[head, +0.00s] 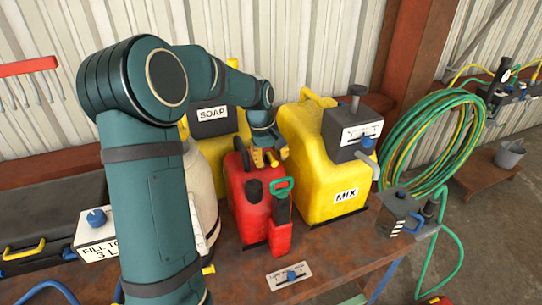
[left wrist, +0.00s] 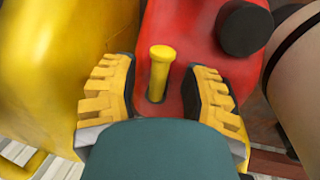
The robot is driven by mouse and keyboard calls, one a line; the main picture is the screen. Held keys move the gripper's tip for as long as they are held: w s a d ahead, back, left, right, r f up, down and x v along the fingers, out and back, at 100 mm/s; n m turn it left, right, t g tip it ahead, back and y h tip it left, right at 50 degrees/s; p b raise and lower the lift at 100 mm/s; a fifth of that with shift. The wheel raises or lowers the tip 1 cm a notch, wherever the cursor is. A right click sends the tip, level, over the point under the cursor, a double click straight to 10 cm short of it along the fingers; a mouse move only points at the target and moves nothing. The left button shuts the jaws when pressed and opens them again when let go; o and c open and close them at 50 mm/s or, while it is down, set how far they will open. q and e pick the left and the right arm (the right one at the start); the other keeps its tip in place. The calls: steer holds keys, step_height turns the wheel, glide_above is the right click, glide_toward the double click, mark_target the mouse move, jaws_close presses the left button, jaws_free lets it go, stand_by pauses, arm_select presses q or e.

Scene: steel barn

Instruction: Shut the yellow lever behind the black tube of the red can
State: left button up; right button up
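The red can (head: 243,213) stands on the bench, with its black tube (head: 253,190) on the front of its top. The black tube also shows in the left wrist view (left wrist: 245,28). The yellow lever (left wrist: 160,72) stands up from the red top as a short post with a wider head. My left gripper (head: 265,158) is over the back of the can. In the left wrist view its yellow ribbed fingers are open, one on each side of the lever, with gaps between. In the head view I cannot make out the lever. My right gripper is out of view.
A yellow MIX can (head: 305,150) stands close on the right of the red can. A yellow SOAP can (head: 215,152) is behind, and a pale rounded container (head: 200,190) is on the left. A green-handled red piece (head: 280,225) is at the red can's front.

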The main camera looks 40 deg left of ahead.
arm_select(q)
steer(key=shift+r, duration=0.1)
step_height(320, 180, up, 12)
steer(key=s+a, duration=0.1)
steer(key=s, duration=0.1)
stand_by(0.4)
steer(key=shift+f, duration=0.2)
stand_by(0.3)
